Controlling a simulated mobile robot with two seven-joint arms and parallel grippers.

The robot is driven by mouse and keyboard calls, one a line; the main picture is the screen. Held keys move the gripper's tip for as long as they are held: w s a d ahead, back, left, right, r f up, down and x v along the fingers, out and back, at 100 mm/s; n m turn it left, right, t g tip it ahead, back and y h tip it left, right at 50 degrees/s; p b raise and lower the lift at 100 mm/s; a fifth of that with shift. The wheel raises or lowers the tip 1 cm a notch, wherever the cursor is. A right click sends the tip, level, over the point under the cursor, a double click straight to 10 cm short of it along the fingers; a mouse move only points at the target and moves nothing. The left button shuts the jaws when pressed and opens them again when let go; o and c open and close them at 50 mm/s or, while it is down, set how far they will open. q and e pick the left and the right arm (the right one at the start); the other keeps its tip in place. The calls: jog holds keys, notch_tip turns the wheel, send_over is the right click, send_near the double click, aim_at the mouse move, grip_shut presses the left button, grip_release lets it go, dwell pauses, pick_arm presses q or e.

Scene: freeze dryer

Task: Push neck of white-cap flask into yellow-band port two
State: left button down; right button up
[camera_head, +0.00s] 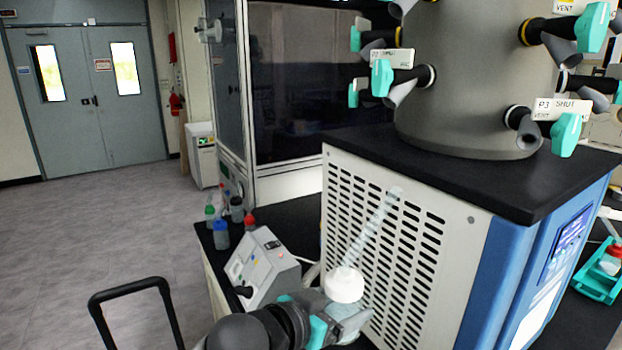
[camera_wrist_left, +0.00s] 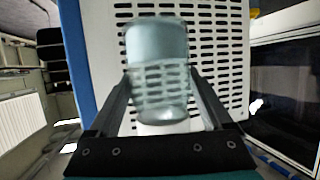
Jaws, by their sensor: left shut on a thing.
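The white-cap flask shows in the head view as a clear, slim glass tube (camera_head: 372,229) slanting up and right from a white cap (camera_head: 344,285). My left gripper (camera_head: 340,314) is shut on it near the cap. In the left wrist view the clear glass (camera_wrist_left: 157,52) sits between the fingers. Its neck is well apart from the ports. On the grey drum, a yellow-banded port (camera_head: 540,34) faces right and another yellow-banded port (camera_head: 378,38) faces left. A label apparently reading P2 (camera_head: 392,58) hangs by a white-banded port (camera_head: 410,85). My right gripper is out of view.
The dryer's slotted white side panel (camera_head: 385,260) stands close behind the flask, under a black top (camera_head: 480,180). A small grey instrument (camera_head: 262,268) and several small bottles stand left on the black bench. A teal tray (camera_head: 600,270) is at right. Floor (camera_head: 90,230) is open at left.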

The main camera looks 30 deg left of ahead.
pick_arm(q)
jog(key=w+a+r+m+h+p, duration=0.15)
jog(key=a+r+p, duration=0.25)
jog(key=r, duration=0.7)
jog(key=w+a+r+n+p, duration=0.1)
jog(key=w+a+r+p, duration=0.25)
jog(key=r, duration=0.75)
jog(key=shift+m+g, duration=0.25)
jog(key=shift+g, duration=0.05)
jog(key=w+r+p, duration=0.1)
jog(key=p, duration=0.1)
jog(key=w+d+r+p, duration=0.1)
jog(key=r+p, duration=0.1)
jog(key=w+r+p, duration=0.1)
jog(key=p, duration=0.2)
jog(key=shift+d+r, duration=0.25)
jog(key=shift+r, duration=0.05)
jog(key=shift+p, duration=0.4)
jog(key=shift+w+d+r+p, duration=0.25)
jog(key=shift+w+r+p, duration=0.25)
jog(key=shift+p, duration=0.15)
jog(key=shift+w+d+r, duration=0.2)
jog(key=shift+w+r, duration=0.1)
jog(key=shift+r, duration=0.15)
jog(key=shift+w+d+r, duration=0.15)
jog(key=shift+w+r, duration=0.1)
jog(key=shift+r, duration=0.2)
dwell(0.5)
